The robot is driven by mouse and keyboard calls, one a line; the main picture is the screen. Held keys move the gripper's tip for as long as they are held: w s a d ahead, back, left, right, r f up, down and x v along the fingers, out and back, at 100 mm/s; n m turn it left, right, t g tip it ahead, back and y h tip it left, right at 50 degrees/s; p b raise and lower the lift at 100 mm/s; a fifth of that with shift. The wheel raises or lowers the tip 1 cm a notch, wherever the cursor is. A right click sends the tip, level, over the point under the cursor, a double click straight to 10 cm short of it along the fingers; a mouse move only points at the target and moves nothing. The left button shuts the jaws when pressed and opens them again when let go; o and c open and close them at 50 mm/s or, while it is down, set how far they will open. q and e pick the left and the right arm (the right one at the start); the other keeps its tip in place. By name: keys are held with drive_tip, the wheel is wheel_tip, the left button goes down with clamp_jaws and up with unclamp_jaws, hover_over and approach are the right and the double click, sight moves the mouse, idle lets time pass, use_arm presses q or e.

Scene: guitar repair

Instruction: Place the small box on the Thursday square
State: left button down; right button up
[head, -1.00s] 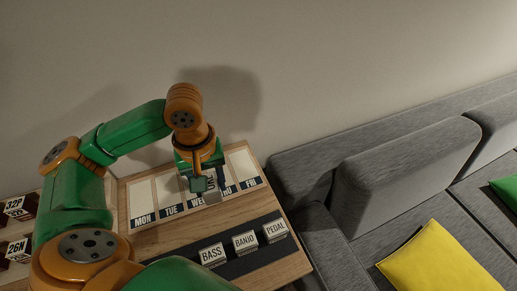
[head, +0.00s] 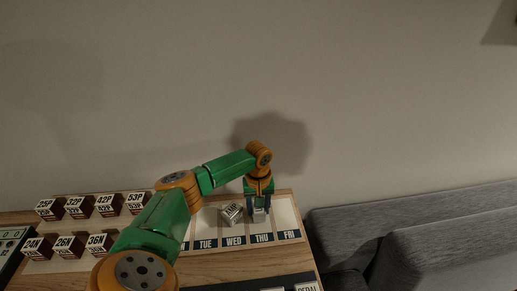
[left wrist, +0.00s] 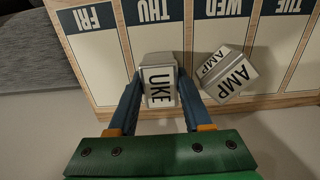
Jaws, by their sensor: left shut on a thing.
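My left gripper (head: 259,214) is shut on a small grey box marked UKE (left wrist: 160,87), which also shows in the head view (head: 259,216). The box is between the two blue fingers, over the Thursday square (left wrist: 152,37) of the day board. The wrist view shows its UKE face and lighter top. I cannot tell whether its underside touches the board. The THU label (head: 261,238) is in front of the box in the head view. My right gripper is not in view.
A grey AMP box (head: 232,212) sits turned at an angle on the Wednesday square, close beside the left gripper. The Friday square (head: 285,217) is clear. Several dark red boxes (head: 76,207) stand at left. A grey sofa (head: 440,240) is at right.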

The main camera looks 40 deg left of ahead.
use_arm(q)
drive_tip(key=shift+f, duration=0.1)
drive_tip(key=shift+c, duration=1.7)
unclamp_jaws()
wheel_tip(320, 180, up, 12)
